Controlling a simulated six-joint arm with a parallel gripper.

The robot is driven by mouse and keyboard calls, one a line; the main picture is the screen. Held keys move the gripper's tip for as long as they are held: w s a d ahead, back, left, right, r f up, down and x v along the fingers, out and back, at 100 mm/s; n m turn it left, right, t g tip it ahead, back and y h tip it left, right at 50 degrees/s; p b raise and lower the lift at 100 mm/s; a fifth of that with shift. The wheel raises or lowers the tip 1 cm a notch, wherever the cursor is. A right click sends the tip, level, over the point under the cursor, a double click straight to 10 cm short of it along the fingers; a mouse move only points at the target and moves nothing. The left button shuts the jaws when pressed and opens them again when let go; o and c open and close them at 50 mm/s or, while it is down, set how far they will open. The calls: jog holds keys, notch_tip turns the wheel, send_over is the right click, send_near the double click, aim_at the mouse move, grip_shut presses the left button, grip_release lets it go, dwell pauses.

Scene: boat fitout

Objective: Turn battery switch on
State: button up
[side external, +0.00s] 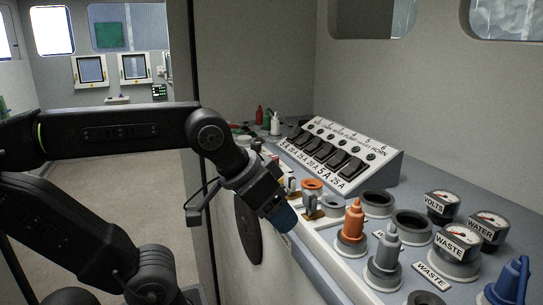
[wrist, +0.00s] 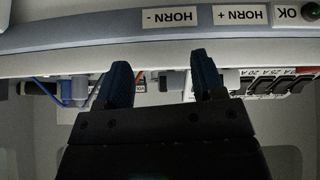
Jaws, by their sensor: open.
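My gripper (side external: 284,218) is over the front edge of the counter, its blue fingertips pointing down and right. In the wrist view my gripper (wrist: 160,75) has its two blue fingers apart with nothing held between them. A small grey part (wrist: 174,80) shows behind the gap, beside the right finger. I cannot pick out a battery switch by label in either view. A rocker switch panel (side external: 335,152) with several black rockers stands at the back of the counter, apart from my gripper.
An orange plug (side external: 353,222), a grey plug (side external: 388,250) and a blue one (side external: 511,283) stand on the counter to the right. Gauges such as VOLTS (side external: 442,203) stand beyond. A dark oval shape (side external: 247,230) is below the counter edge. Horn labels (wrist: 170,18) show in the wrist view.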

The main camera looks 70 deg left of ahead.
jog(key=w+a+r+n+g+y, duration=0.1)
jog(key=w+a+r+n+g, duration=0.3)
jog(key=w+a+r+n, duration=0.7)
jog(key=a+r+n+g, duration=0.1)
jog(key=a+n+g, duration=0.2)
jog(key=a+n, duration=0.95)
jog(key=a+f, duration=0.1)
jog(key=f, duration=0.3)
jog(key=f+m, duration=0.1)
jog(key=f, duration=0.4)
jog(key=a+f+m, duration=0.1)
jog(key=f, duration=0.3)
jog(key=shift+s+a+f+h, duration=0.1)
jog(key=shift+a+f+h, duration=0.1)
jog(key=shift+a+h, duration=0.15)
jog(key=shift+c, duration=0.3)
jog(key=c, duration=0.9)
jog(key=shift+o, duration=0.2)
